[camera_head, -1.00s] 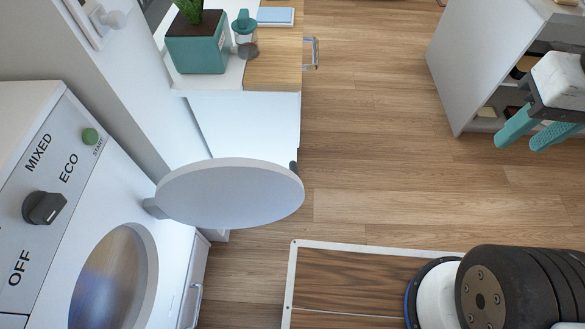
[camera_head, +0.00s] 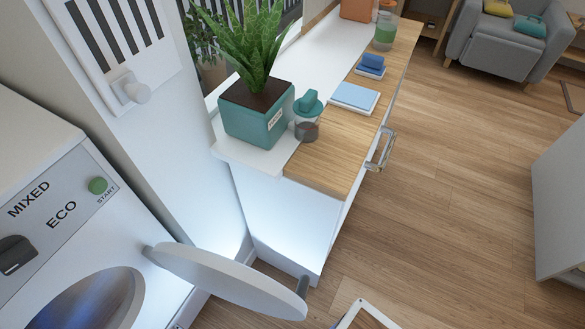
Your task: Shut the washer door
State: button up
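The washer (camera_head: 60,215) stands at the left, with a control panel showing a dark knob and a green start button (camera_head: 97,185). Its round white door (camera_head: 225,280) stands wide open, swung out to the right from a hinge at the right side of the round opening (camera_head: 85,305). A small dark handle (camera_head: 302,287) sticks up at the door's outer edge. The lower part of the washer is cut off by the frame. My gripper is not in this view.
A white cabinet with a wooden top (camera_head: 335,150) stands just beyond the door, carrying a potted plant (camera_head: 255,115), a jar (camera_head: 308,118) and books (camera_head: 355,98). A grey armchair (camera_head: 500,45) is at the back right.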

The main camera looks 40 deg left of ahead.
aim_at(225, 278)
jog(key=z, duration=0.05)
jog(key=i, duration=3.6)
jog(key=u, duration=5)
